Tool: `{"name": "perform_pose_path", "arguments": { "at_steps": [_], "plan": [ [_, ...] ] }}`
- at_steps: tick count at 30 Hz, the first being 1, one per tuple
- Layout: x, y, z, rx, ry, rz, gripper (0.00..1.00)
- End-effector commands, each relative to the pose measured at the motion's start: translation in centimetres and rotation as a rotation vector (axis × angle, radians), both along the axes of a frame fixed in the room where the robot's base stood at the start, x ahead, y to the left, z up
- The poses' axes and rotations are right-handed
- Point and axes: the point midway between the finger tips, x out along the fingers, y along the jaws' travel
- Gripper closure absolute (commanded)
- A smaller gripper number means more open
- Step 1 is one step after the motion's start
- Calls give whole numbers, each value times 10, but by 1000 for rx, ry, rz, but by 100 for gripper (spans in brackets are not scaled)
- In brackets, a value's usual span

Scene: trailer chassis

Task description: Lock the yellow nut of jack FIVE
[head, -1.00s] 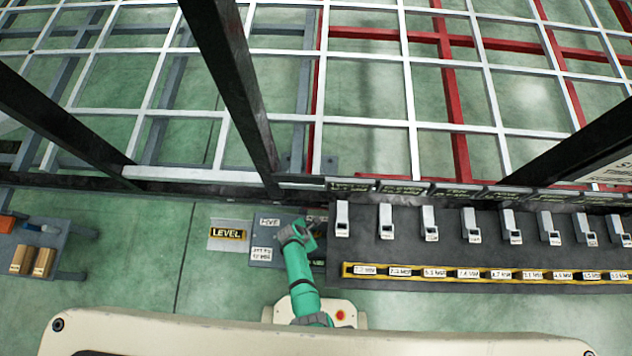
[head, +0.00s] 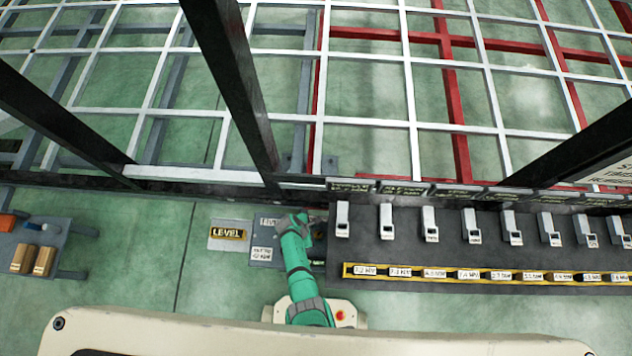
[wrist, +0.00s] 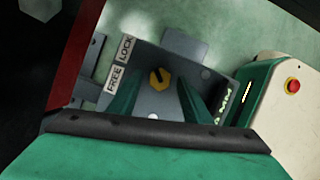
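In the wrist view the yellow nut (wrist: 160,79) sits on a grey plate (wrist: 195,62). The nut is hexagonal with a dark notch in it. White labels reading FREE (wrist: 115,80) and LOCK (wrist: 126,48) are on the plate to its left. My gripper (wrist: 157,88) is open, its two dark green fingers on either side of the nut with gaps between. Whether they are at the nut's height I cannot tell. In the head view my gripper end (head: 298,222) is over the right part of a grey plate with labels (head: 263,254); the nut is hidden there.
A LEVEL sign (head: 228,234) lies left of the plate. On the right, a dark bench (head: 360,250) carries several white-grey devices (head: 386,222) and a yellow labelled strip (head: 470,274). The black chassis rail (head: 150,188) runs behind. A side table (head: 55,240) stands at left.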

Motion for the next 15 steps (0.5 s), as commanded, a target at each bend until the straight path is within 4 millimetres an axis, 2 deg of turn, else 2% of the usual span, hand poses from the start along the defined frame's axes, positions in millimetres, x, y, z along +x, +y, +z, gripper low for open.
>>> {"name": "perform_pose_path", "arguments": {
  "at_steps": [8, 15],
  "plan": [
    [0, 3, 6, 0, -1, 2, 55],
    [-3, 14, 33, 1, -3, 3, 55]
  ]
}}
